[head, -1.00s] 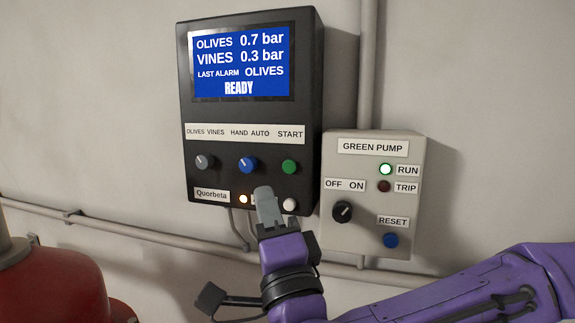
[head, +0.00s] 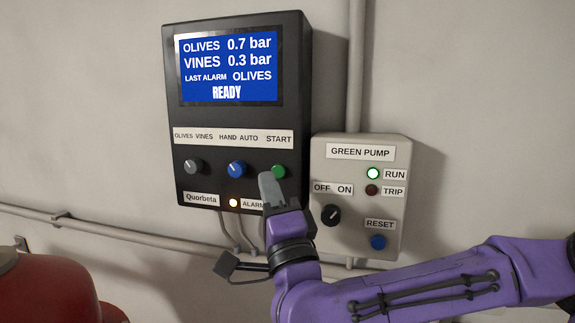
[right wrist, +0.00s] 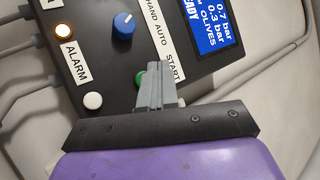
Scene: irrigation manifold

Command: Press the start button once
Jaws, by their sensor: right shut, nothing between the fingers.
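The green start button (head: 279,171) sits under the START label on the black control box (head: 296,80). My right gripper (head: 268,178) is shut and empty, with its grey fingertips just below and left of the green button in the head view. In the right wrist view the shut fingers (right wrist: 153,68) cover much of the green button (right wrist: 140,78), whose edge shows at their left. I cannot tell whether the tips touch it. The box screen (head: 228,68) reads READY. My left gripper is not in view.
A blue knob (head: 237,169) and a grey knob (head: 194,167) are left of the button. The amber alarm lamp (head: 233,203) is lit. A white button (right wrist: 93,100) is near the alarm label. The green pump box (head: 360,155) is at right, a red tank (head: 45,290) at lower left.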

